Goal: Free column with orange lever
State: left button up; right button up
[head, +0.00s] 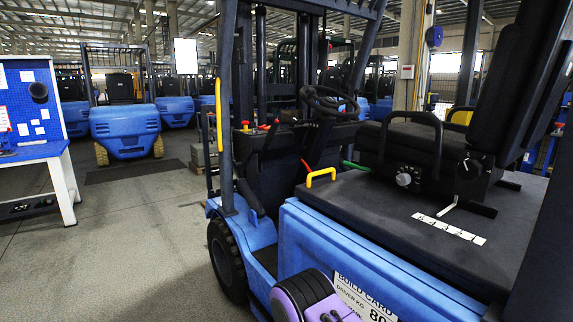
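The blue forklift fills the right half of the head view. Its black steering wheel (328,99) stands on a dark, tilted steering column (317,140). A small orange lever (305,165) sticks up low beside the column, at the front edge of the dark seat deck. A green lever (355,166) lies to its right. A yellow handle (320,177) stands on the deck close to the orange lever.
The black seat (420,145) has a round knob and a small silver lever beside a marked strip (449,229). A white build card (364,298) and a purple-black rounded object (307,296) are at the bottom. A blue-topped bench (35,152) stands left. The floor between is clear.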

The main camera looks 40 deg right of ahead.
aim_at(300, 159)
jog(key=u, duration=0.15)
jog(key=i, duration=2.35)
jog(key=z, duration=3.35)
